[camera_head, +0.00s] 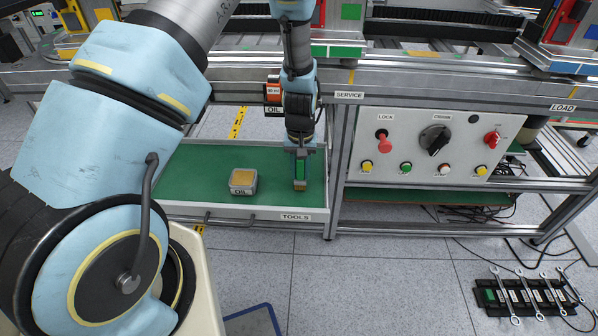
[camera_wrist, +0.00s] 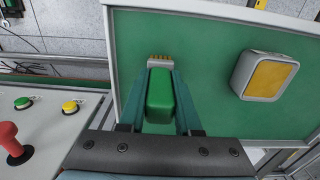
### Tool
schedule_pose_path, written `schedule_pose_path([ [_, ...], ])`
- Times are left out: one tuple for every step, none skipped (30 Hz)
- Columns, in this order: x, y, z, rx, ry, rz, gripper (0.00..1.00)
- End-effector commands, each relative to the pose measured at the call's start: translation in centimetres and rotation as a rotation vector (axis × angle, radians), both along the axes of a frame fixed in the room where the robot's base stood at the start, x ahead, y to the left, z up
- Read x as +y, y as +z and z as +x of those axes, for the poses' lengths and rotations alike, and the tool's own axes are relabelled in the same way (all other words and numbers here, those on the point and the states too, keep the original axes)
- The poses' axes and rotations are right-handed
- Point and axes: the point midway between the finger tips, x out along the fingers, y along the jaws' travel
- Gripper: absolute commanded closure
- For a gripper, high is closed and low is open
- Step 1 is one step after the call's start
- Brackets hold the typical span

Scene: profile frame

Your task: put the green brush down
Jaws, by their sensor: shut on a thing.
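The green brush (camera_head: 300,170) is in my gripper (camera_head: 300,160), upright, its tan bristles pointing down at the green-lined tools tray (camera_head: 270,158). In the wrist view the green brush (camera_wrist: 160,95) sits between the two fingers of my gripper (camera_wrist: 160,82), with its bristles beyond the fingertips. The gripper is shut on it. The bristles are at or just above the tray floor; I cannot tell whether they touch.
A grey box with a yellow top, marked OIL (camera_head: 243,181), stands on the tray left of the brush; it also shows in the wrist view (camera_wrist: 265,75). A control panel (camera_head: 430,145) is to the right. Tray floor around the brush is clear.

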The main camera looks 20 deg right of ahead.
Motion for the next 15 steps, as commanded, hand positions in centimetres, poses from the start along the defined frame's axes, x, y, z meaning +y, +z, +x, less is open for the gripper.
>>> schedule_pose_path([
  [0.05, -0.54, -0.03, 0.001, 0.0, 0.002, 1.0],
  [0.04, -0.77, -0.01, 0.001, 0.0, 0.0, 1.0],
  [0.02, -0.97, 0.0, 0.0, 0.0, 0.0, 1.0],
  [0.0, -1.05, 0.01, -0.001, 0.0, 0.0, 1.0],
  [0.0, -1.09, 0.01, -0.001, 0.0, 0.0, 1.0],
  [-0.01, -1.1, 0.02, -0.001, 0.0, 0.0, 1.0],
  [-0.01, -1.09, 0.02, 0.0, 0.0, -0.001, 1.0],
  [-0.01, -1.09, 0.02, 0.0, 0.0, -0.001, 1.0],
  [-0.01, -1.09, 0.02, -0.001, 0.0, 0.0, 1.0],
  [0.0, -1.09, 0.01, -0.001, 0.0, 0.0, 1.0],
  [0.0, -1.12, 0.01, -0.001, 0.0, 0.0, 1.0],
  [0.0, -1.23, 0.01, -0.001, 0.0, 0.0, 1.0],
  [0.01, -1.34, 0.01, -0.001, 0.0, 0.0, 1.0],
  [0.01, -1.45, 0.01, -0.001, 0.0, 0.0, 1.0],
  [0.01, -1.42, 0.01, -0.001, 0.0, 0.0, 0.66],
])
